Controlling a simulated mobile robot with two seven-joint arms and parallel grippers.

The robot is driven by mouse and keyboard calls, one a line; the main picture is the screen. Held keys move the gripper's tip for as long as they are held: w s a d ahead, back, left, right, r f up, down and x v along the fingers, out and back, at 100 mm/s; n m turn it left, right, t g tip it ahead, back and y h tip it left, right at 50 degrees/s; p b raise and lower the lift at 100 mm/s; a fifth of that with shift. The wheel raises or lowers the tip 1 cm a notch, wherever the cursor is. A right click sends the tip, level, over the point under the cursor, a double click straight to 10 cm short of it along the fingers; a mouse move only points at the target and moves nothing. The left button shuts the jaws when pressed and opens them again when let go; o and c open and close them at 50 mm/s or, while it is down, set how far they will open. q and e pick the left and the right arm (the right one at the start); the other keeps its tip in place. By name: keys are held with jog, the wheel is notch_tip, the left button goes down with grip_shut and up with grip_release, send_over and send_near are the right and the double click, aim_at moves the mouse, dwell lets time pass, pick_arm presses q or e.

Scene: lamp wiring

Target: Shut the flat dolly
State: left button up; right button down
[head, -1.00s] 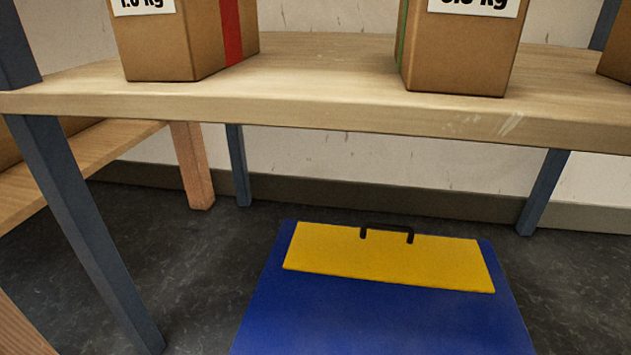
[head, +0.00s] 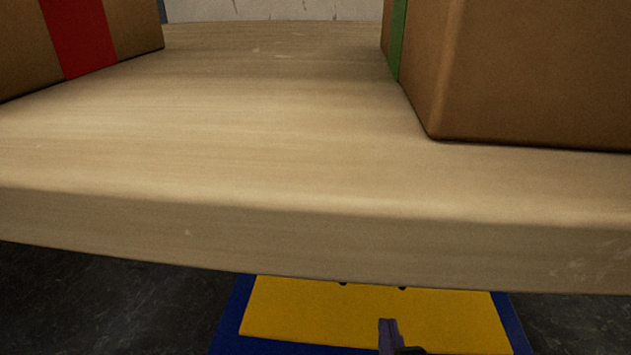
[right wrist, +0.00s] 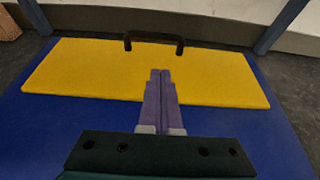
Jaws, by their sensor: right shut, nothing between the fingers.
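The flat dolly has a blue deck (head: 231,318) and a yellow panel (head: 300,312) on it. In the head view it lies on the floor, partly hidden by the table edge above. In the right wrist view the blue deck (right wrist: 255,130) and the yellow panel (right wrist: 90,72) show clearly. A black handle (right wrist: 153,38) stands up at the panel's far edge. My right gripper (head: 388,322) is shut and empty. In the right wrist view its fingertips (right wrist: 160,73) point toward the handle, over the yellow panel and apart from the handle. My left gripper is not in view.
A wooden tabletop (head: 260,160) fills much of the head view, above the dolly's far part. A box with a red stripe (head: 82,38) and a box with a green stripe (head: 540,75) stand on it. Blue table legs (right wrist: 281,24) flank the dolly's far end.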

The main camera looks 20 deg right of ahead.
aim_at(382, 305)
jog(key=b+x, duration=0.1)
jog(key=x, duration=0.3)
jog(key=shift+w+d+f+b, duration=0.15)
jog(key=shift+w+b, duration=0.1)
jog(key=shift+b, duration=0.05)
jog(key=shift+w+d+r, duration=0.35)
jog(key=shift+w+d, duration=0.05)
jog(key=shift+w, duration=0.2)
jog(key=shift+w+d+r, duration=0.1)
jog(key=shift+w+d, duration=0.25)
jog(key=shift+w, duration=0.2)
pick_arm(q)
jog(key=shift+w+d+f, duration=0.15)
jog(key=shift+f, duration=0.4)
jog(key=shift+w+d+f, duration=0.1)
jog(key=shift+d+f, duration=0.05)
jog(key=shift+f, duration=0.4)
pick_arm(e)
jog(key=shift+w+d+r, duration=0.15)
jog(key=shift+w+d, duration=0.1)
jog(key=shift+w, duration=0.15)
